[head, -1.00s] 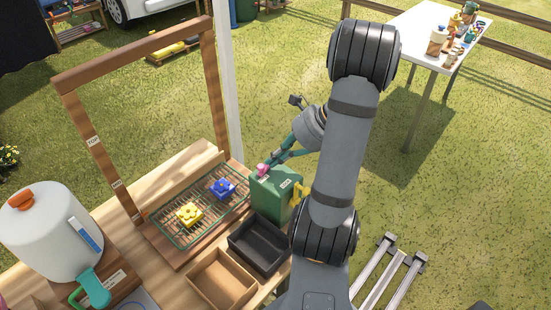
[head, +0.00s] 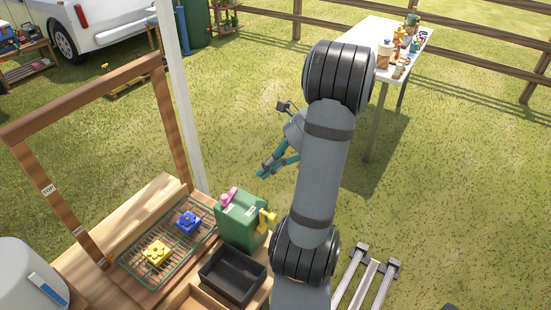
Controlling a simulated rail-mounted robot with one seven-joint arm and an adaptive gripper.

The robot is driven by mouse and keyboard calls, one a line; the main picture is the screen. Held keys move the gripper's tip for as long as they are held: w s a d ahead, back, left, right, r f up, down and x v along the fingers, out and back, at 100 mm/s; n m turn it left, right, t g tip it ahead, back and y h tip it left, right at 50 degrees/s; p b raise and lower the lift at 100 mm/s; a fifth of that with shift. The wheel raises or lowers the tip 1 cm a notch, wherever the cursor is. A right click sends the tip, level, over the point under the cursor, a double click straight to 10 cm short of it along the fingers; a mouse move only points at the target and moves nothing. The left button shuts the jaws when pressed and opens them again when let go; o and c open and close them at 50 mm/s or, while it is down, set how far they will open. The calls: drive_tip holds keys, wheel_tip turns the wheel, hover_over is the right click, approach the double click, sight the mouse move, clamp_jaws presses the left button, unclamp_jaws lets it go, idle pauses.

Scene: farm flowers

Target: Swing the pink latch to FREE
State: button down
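The pink latch (head: 228,197) sits on the top of a green box (head: 240,225), near its left side. Its arm appears to slant across the top toward the back edge. Small pale labels on the box are too small to read, so I cannot tell which one the latch points to. A yellow part (head: 266,220) sits on the box's right side. My gripper (head: 264,175), with teal fingers, is above and to the right of the latch in the picture, apart from it. Its fingers look close together at the tips, but their opening is unclear. I see nothing held.
A wire rack (head: 133,268) with a yellow flower-shaped piece (head: 157,252) and a blue one (head: 188,222) is left of the box. A black tray (head: 248,287) is in front. A wooden frame (head: 170,125) stands at left. Grass behind my gripper is open.

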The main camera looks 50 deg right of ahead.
drive_tip(key=v, duration=0.3)
drive_tip(key=shift+d+r, duration=0.3)
drive_tip(key=x, duration=1)
drive_tip(key=shift+s+a+f, duration=0.1)
drive_tip(key=shift+s+a, duration=0.1)
drive_tip(key=shift+a, duration=0.2)
drive_tip(key=shift+s, duration=0.15)
